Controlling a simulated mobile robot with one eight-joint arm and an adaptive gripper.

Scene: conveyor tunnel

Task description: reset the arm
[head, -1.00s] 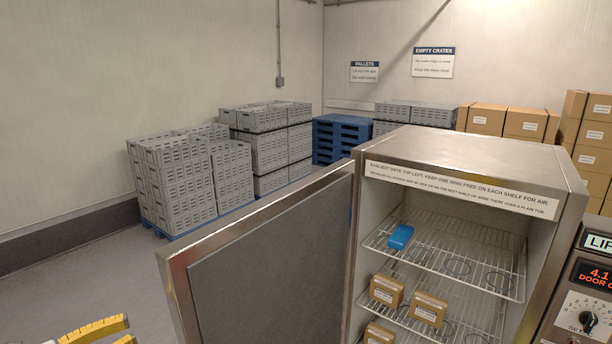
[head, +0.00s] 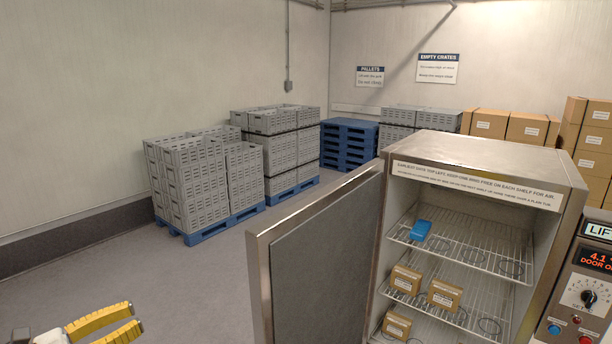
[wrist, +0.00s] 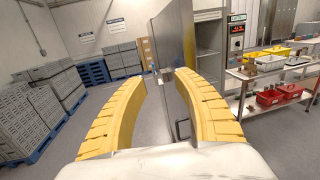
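My gripper (head: 134,322) shows its yellow fingers at the lower left of the head view. In the wrist view my gripper (wrist: 168,85) has its two curved yellow fingers spread wide, with nothing between them but floor and the more distant cabinet door. A steel cabinet (head: 480,153) stands at the right of the head view with its door (head: 320,260) swung open towards the left. My gripper is to the left of the door, apart from it. In the wrist view the open door (wrist: 173,50) stands beyond the fingers.
Inside the cabinet are a blue item (head: 420,230) and small brown boxes (head: 445,295) on wire shelves. Grey crates (head: 200,180) stand on blue pallets at the back left. A shelf unit with red bins (wrist: 270,97) is at the wrist view's right.

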